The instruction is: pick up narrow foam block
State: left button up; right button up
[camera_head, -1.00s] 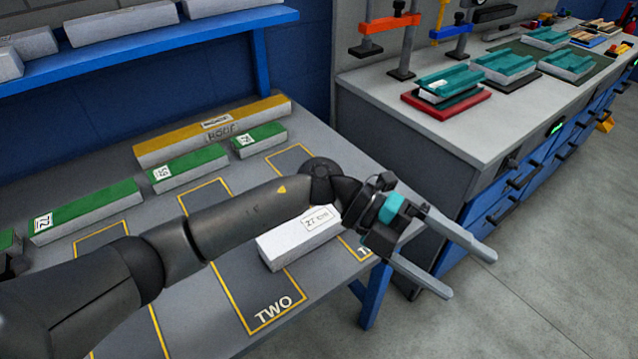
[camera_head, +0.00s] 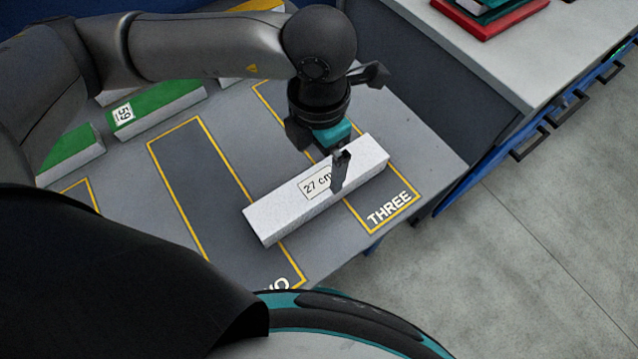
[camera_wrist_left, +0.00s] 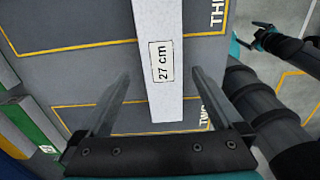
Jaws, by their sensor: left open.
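The foam block (camera_head: 275,213) is long, narrow and white, labelled "27 cm". It lies slantwise on the grey table between the outlined areas TWO and THREE, overlapping both. My left gripper (camera_head: 331,172) is over the block's right half, pointing down. One finger shows on the near side; the other is hidden. In the left wrist view the open fingers (camera_wrist_left: 160,74) stand apart on either side of the block (camera_wrist_left: 160,100), with a gap on each side. A dark arm with a gripper (camera_wrist_left: 258,34), seemingly my right, shows there at the upper right; its jaws are unclear.
Green-topped blocks (camera_head: 158,110) lie at the table's back left. Area TWO's dark panel (camera_head: 200,185) is mostly bare. A grey bench (camera_head: 545,62) with a red tray (camera_head: 500,22) stands at the upper right. Open floor lies to the right.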

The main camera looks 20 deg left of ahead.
aim_at(319, 182)
pick_arm(q)
jog(key=shift+f, duration=1.45)
notch_tip(319, 182, down, 5)
jog(key=shift+s+d+r+b, duration=0.1)
jog(key=shift+s+b, duration=0.05)
jog(key=shift+b, duration=0.55)
jog(key=c, duration=1.2)
pick_arm(e)
jog(key=w, duration=0.1)
jog(key=w+f, duration=0.1)
jog(key=w+d, duration=0.1)
jog(key=shift+w+d+f+t, duration=0.1)
jog(key=shift+w+f+t, duration=0.05)
jog(key=shift+t, duration=0.15)
